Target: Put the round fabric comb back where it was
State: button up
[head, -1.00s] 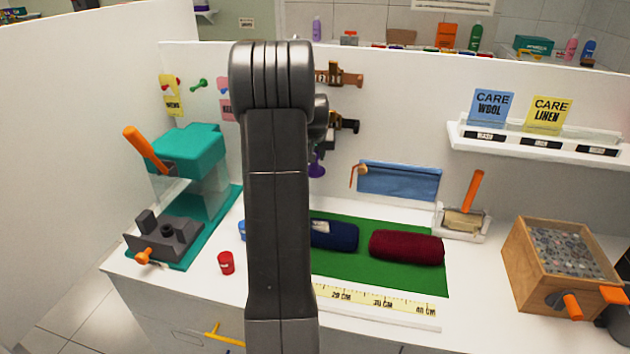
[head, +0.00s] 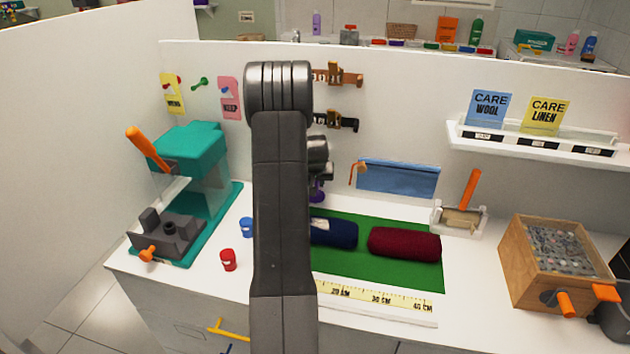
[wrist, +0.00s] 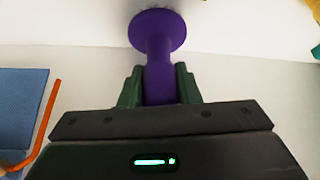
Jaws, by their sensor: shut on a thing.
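The round fabric comb is purple, with a flat round head and a thick stem. In the wrist view the comb (wrist: 157,32) stands out ahead of my gripper (wrist: 159,85), whose green fingers are shut on its stem. Its head is near a pale surface at the top; I cannot tell if they touch. In the head view a bit of the purple comb (head: 318,193) shows beside my arm, in front of the back wall, left of the blue pocket (head: 398,178). My arm hides most of my gripper there.
A brown piece (head: 340,75) and a dark piece (head: 338,121) are mounted on the back wall. Navy (head: 335,232) and dark red (head: 404,244) rolls lie on a green mat (head: 400,277). A teal press (head: 190,150) stands left, a wooden box (head: 525,275) right.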

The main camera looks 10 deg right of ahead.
jog(key=shift+f, duration=0.1)
jog(key=shift+f+b, duration=0.15)
jog(key=shift+b, duration=0.15)
jog(key=o, duration=0.9)
jog(key=shift+o, duration=0.2)
jog(key=shift+r+p, duration=0.35)
jog(key=shift+p, duration=0.05)
jog(key=b+v, duration=0.2)
jog(key=v, duration=0.9)
jog(key=shift+s+r, duration=0.2)
jog(key=shift+r, duration=0.15)
